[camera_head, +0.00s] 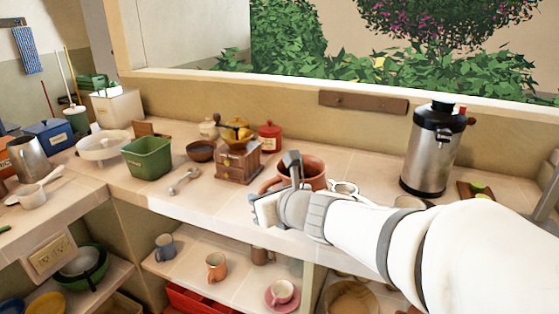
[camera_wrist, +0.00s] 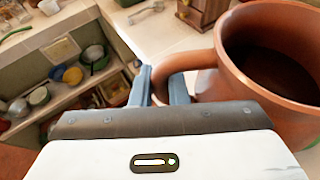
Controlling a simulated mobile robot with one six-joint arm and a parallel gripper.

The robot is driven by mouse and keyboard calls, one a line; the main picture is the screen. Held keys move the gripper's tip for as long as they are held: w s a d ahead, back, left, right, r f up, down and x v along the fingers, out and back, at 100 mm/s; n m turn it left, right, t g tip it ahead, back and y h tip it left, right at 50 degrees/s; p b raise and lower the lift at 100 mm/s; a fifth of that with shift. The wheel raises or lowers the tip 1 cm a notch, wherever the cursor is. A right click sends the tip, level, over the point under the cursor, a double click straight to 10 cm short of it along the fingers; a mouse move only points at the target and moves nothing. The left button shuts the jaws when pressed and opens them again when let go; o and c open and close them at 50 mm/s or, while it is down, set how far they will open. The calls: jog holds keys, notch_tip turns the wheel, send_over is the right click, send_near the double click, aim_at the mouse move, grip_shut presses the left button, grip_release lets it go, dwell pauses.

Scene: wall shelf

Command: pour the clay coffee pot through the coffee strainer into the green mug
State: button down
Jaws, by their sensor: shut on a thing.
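The clay coffee pot (camera_head: 314,171) is reddish brown and stands out near the counter's front edge, behind my gripper (camera_head: 284,182). In the wrist view the pot (camera_wrist: 288,118) fills the right side, with a dark inside and its loop handle towards my gripper (camera_wrist: 163,88). The two blue-grey fingers are shut on the handle. The pot looks about upright; I cannot tell whether it touches the counter. A pale ringed piece (camera_head: 344,187) just right of the pot may be the coffee strainer, partly hidden by my arm. I cannot make out the green mug for certain.
A wooden coffee grinder (camera_head: 238,165) stands left of the pot, with a brown bowl (camera_head: 201,151) and green bin (camera_head: 147,158) farther left. A steel urn (camera_head: 430,150) stands at the right. Several mugs sit on the shelf (camera_head: 205,283) below. Counter between bin and grinder is mostly free.

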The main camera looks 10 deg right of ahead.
aim_at(270, 183)
jog(key=shift+w+r, duration=0.2)
jog(key=r+p, duration=0.1)
jog(key=p, duration=0.1)
jog(key=d+r+m+p, duration=0.1)
jog(key=p, duration=0.2)
jog(key=shift+w+d+r+m+y, duration=0.1)
jog(key=shift+d+r+m+y, duration=0.1)
jog(key=shift+r+m+y, duration=0.15)
jog(key=d+r+m+p, duration=0.1)
jog(key=p, duration=0.1)
jog(key=r+y+p, duration=0.1)
jog(key=p, duration=0.1)
jog(key=shift+w+d+r+m+p, duration=0.2)
jog(key=shift+w+d+m+p, duration=0.15)
jog(key=shift+w+d+p, duration=0.05)
jog(key=shift+w+d+r+m+y+p, duration=0.2)
jog(key=shift+d+r+m+p, duration=0.15)
jog(key=shift+p, duration=0.25)
jog(key=shift+w+d+r+m+y+p, duration=0.1)
jog(key=shift+d+r+m+y+p, duration=0.1)
jog(key=shift+d+p, duration=0.3)
jog(key=shift+w+d+r+m+p, duration=0.2)
jog(key=shift+d+m+p, duration=0.15)
jog(key=shift+d+p, duration=0.2)
jog(key=shift+w+d+r+m+y+p, duration=0.15)
jog(key=shift+d+r+m+y+p, duration=0.15)
jog(key=shift+d+y+p, duration=0.3)
